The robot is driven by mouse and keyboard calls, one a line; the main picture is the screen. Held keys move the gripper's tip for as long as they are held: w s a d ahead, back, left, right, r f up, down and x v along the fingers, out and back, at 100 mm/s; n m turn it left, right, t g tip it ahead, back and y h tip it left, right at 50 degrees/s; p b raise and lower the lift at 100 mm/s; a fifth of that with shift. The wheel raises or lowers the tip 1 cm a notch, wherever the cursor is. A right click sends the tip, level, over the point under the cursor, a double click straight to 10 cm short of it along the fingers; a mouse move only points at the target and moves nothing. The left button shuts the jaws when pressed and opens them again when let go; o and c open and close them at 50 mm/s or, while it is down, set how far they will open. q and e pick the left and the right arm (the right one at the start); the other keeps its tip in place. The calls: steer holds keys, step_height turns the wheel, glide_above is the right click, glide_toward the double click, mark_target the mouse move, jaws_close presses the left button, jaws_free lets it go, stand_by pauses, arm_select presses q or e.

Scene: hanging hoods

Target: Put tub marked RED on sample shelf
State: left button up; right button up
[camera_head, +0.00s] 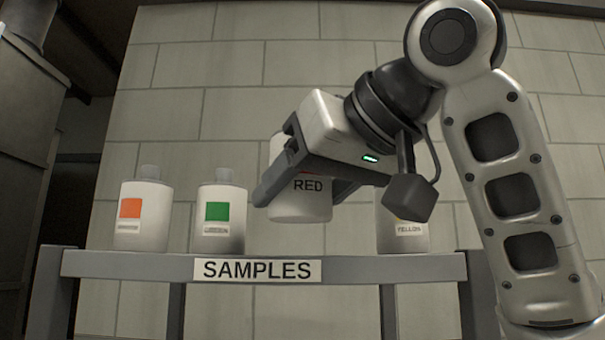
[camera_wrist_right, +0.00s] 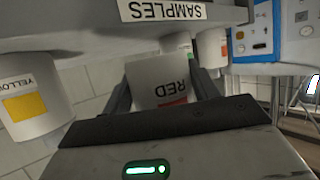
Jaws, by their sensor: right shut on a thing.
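The white tub marked RED (camera_head: 300,205) is held upright in my right gripper (camera_head: 300,193), which is shut on it. In the head view the tub's base is a little above the top edge of the shelf marked SAMPLES (camera_head: 130,264); I cannot tell whether it touches. The tub also shows between the fingers in the right wrist view (camera_wrist_right: 160,82), upside down there. The tub's upper part is hidden by the gripper in the head view. My left gripper is not in view.
An orange-marked tub (camera_head: 143,230) and a green-marked tub (camera_head: 218,232) stand on the shelf to the left. A yellow-marked tub (camera_head: 410,240) stands to the right, partly hidden by my arm. A gap lies between green and yellow. A tiled wall is behind.

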steer(key=shift+w, duration=0.9)
steer(key=w, duration=0.1)
steer(key=w+p, duration=0.1)
steer(key=w, duration=0.1)
steer(key=shift+w+f, duration=0.25)
steer(key=shift+w+f+p, duration=0.15)
steer(key=shift+w+p, duration=0.45)
steer(key=shift+w, duration=0.6)
steer(key=shift+w+f+b, duration=0.3)
steer(key=shift+w+f, duration=0.05)
steer(key=shift+f, duration=0.35)
steer(key=shift+w+f, duration=0.1)
steer(key=shift+f+b, duration=0.35)
steer(key=shift+f, duration=0.05)
steer(key=o, duration=0.9)
